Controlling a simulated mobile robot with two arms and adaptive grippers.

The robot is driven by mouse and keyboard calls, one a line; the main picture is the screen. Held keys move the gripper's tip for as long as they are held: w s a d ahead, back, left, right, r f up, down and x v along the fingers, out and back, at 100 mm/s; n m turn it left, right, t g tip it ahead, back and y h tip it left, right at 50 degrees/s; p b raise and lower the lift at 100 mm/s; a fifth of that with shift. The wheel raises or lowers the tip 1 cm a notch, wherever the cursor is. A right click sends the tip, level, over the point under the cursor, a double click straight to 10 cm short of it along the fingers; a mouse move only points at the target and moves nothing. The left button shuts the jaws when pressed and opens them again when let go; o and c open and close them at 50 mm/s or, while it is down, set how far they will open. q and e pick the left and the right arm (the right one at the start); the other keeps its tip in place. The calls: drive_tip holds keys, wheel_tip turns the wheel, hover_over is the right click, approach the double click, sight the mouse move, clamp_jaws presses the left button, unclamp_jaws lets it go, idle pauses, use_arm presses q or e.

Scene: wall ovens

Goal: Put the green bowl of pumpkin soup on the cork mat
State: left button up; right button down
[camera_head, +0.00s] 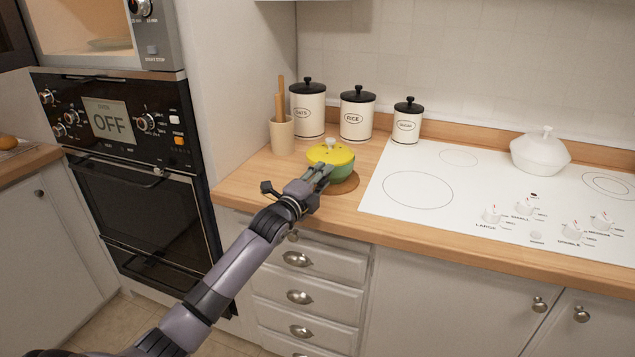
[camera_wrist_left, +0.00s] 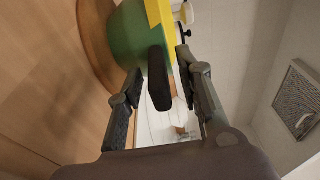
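The green bowl (camera_head: 345,170) has a yellow top with a pale knob and stands near the counter's front edge. The round brown cork mat (camera_head: 346,186) lies under it and shows to its right and front. My left gripper (camera_head: 322,174) is at the bowl's front side, low by its wall. In the left wrist view the green bowl (camera_wrist_left: 127,38) is just beyond the spread fingers, with the mat (camera_wrist_left: 95,35) at its base. My right gripper is out of view.
A utensil holder (camera_head: 282,135) and several white canisters with black lids (camera_head: 357,115) stand behind the bowl. The white cooktop (camera_head: 430,175) lies to the right, with a white lidded pot (camera_head: 540,153). The wall oven (camera_head: 135,170) is at the left. Counter left of the bowl is bare.

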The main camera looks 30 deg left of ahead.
use_arm(q)
drive_tip(key=s+d, duration=0.1)
drive_tip(key=s, duration=1.1)
drive_tip(key=shift+b, duration=0.4)
